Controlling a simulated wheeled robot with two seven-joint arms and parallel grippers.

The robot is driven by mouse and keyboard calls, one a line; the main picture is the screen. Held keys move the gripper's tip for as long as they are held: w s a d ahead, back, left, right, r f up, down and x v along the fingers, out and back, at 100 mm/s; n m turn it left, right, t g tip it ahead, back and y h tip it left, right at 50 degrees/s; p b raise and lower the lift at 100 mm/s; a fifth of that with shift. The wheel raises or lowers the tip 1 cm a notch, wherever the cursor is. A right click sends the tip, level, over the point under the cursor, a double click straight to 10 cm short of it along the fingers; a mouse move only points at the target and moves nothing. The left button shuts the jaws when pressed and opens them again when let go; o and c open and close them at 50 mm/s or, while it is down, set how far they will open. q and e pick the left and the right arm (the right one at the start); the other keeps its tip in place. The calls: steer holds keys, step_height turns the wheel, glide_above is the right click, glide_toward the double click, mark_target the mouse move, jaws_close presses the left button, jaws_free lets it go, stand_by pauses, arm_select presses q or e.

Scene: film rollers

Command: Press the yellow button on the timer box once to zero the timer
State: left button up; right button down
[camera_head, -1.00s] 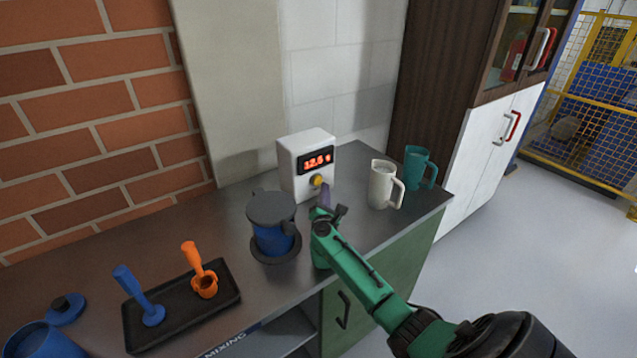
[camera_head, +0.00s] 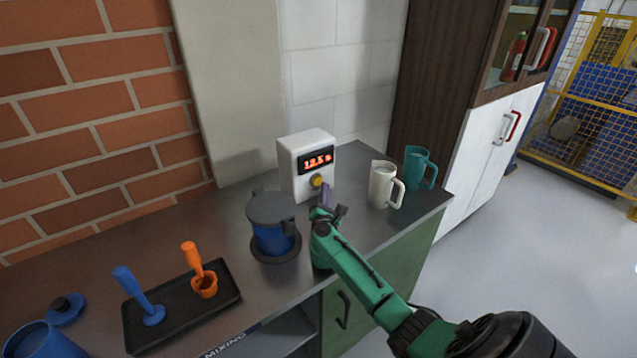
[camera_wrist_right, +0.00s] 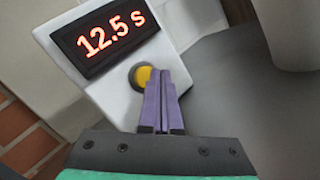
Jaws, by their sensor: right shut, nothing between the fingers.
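The white timer box (camera_head: 305,168) stands at the back of the grey counter against the wall. Its display (camera_wrist_right: 104,38) reads 12.5 s in red. The round yellow button (camera_head: 317,181) is on its front, below the display; it also shows in the right wrist view (camera_wrist_right: 144,75). My right gripper (camera_head: 325,188) is shut and empty, with its purple fingers in front of the box. In the right wrist view the fingertips (camera_wrist_right: 160,72) overlap the right part of the button; I cannot tell whether they touch it. My left gripper is not in view.
A blue container with a dark lid (camera_head: 272,225) stands close left of my right gripper. A white jug (camera_head: 381,186) and a teal jug (camera_head: 415,166) stand to the right. A black tray (camera_head: 140,333) with blue and orange tools lies at the front left.

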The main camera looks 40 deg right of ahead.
steer(key=shift+w+f+b, duration=0.1)
steer(key=shift+w+b, duration=0.25)
steer(key=shift+b, duration=0.05)
steer(key=shift+w, duration=0.1)
steer(key=shift+w+b, duration=0.4)
steer(key=shift+w, duration=0.05)
stand_by(0.6)
steer(key=shift+s, duration=0.1)
steer(key=shift+s+p, duration=0.5)
steer(key=shift+s, duration=0.3)
